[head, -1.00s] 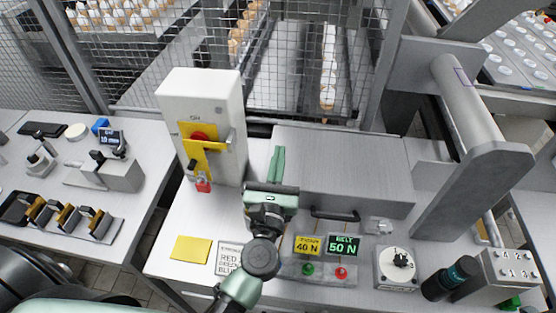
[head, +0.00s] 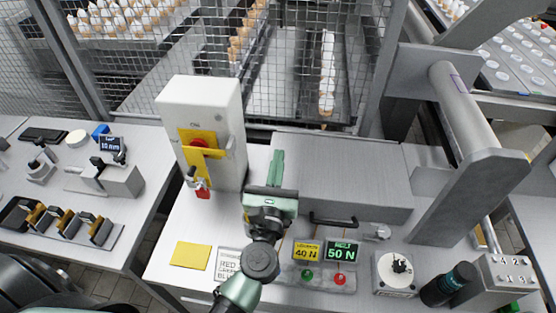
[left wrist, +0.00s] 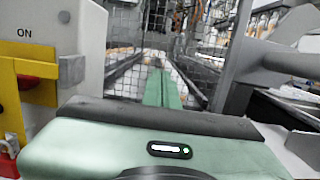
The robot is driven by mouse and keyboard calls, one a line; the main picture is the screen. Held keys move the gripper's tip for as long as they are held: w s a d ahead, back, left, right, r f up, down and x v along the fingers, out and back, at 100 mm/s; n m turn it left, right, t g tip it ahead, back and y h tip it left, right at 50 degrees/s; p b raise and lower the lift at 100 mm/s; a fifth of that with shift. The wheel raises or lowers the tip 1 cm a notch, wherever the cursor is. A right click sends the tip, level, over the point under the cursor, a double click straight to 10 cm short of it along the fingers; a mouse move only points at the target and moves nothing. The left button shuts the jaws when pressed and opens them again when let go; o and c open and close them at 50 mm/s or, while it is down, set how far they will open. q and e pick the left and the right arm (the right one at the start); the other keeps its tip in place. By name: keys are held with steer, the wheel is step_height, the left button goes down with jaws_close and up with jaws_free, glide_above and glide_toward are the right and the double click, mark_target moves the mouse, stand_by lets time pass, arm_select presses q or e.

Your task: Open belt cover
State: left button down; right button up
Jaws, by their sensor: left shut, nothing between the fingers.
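The belt cover (head: 340,165) is a grey metal box lid on the bench in the head view, lying closed. Its black bar handle (head: 333,221) is on the front edge. My left gripper (head: 277,165) is green, shut and empty, in front of the cover's left end; its shut fingers point toward the mesh. They also show in the left wrist view (left wrist: 162,88). I cannot tell whether they touch the cover. The gripper is left of the handle and apart from it. My right gripper is not in view.
A white switch box (head: 205,125) with a yellow plate and red padlock (head: 203,192) stands left of the gripper. Two small displays (head: 341,251) and a dial box (head: 397,272) are in front of the cover. A wire mesh fence (head: 290,60) stands behind. A grey post frame (head: 470,190) blocks the right.

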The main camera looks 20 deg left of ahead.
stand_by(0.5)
arm_select(q)
steer(key=b+v, duration=0.3)
steer(key=v, duration=0.4)
steer(key=shift+s+b, duration=0.3)
steer(key=shift+s, duration=0.1)
steer(key=shift+d+f, duration=0.1)
